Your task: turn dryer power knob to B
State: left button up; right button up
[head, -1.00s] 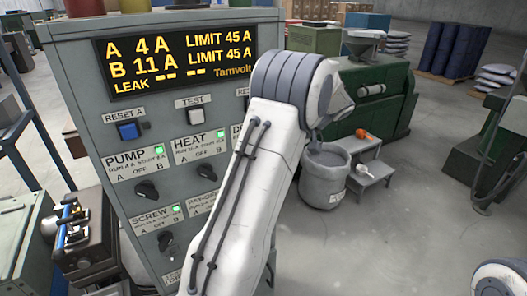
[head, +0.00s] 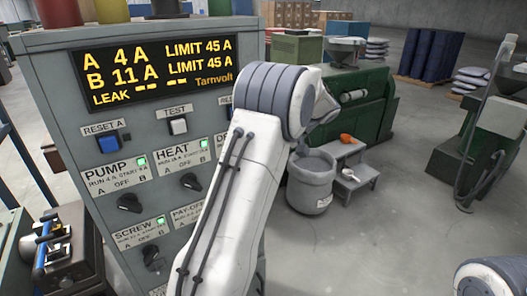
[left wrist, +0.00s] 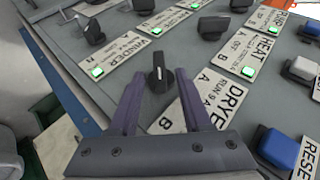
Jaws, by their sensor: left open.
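The dryer knob (left wrist: 159,75) is black with a pale mark and stands on the grey panel in the left wrist view. It sits beside the DRYER label (left wrist: 197,103), which carries the letters A and B; part of the label is hidden by a finger. My left gripper (left wrist: 156,84) is open, with its two purple fingers on either side of the knob; I cannot tell whether they touch it. In the head view my left arm covers the dryer knob and the gripper. My right gripper is not in view.
Neighbouring knobs for heat (head: 191,181), pump (head: 129,203) and screw (head: 152,257) share the panel. A blue button (left wrist: 277,148) is close to the gripper's right. The display (head: 155,65) reads A 4 A, B 11 A. A grey bucket (head: 310,183) stands on the floor behind.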

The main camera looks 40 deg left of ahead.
pick_arm(q)
jog(key=b+v, duration=0.1)
jog(key=v, duration=0.8)
jog(key=shift+w+b, duration=0.2)
jog(key=shift+b, duration=0.2)
jog(key=shift+d+r, duration=0.1)
jog(key=s+d+f+m+t+h+b, duration=0.25)
jog(key=s+d+f+m, duration=0.3)
jog(key=d, duration=0.45)
jog(key=s+d+f+m+t+h+b, duration=0.25)
jog(key=s+d+f+m, duration=0.35)
jog(key=d, duration=0.4)
jog(key=s+d+f+m+h+b, duration=0.2)
jog(key=s+d+f+m, duration=0.1)
jog(key=s+f, duration=0.3)
jog(key=s+d+f+m+t+h+b, duration=0.1)
jog(key=s+d+f+m, duration=0.3)
jog(key=s, duration=0.6)
notch_tip(320, 180, down, 2)
jog(key=shift+s+d+f+h+b, duration=0.15)
jog(key=shift+s+d+h+b, duration=0.05)
jog(key=shift+d+h+b, duration=0.4)
jog(key=shift+a, duration=0.1)
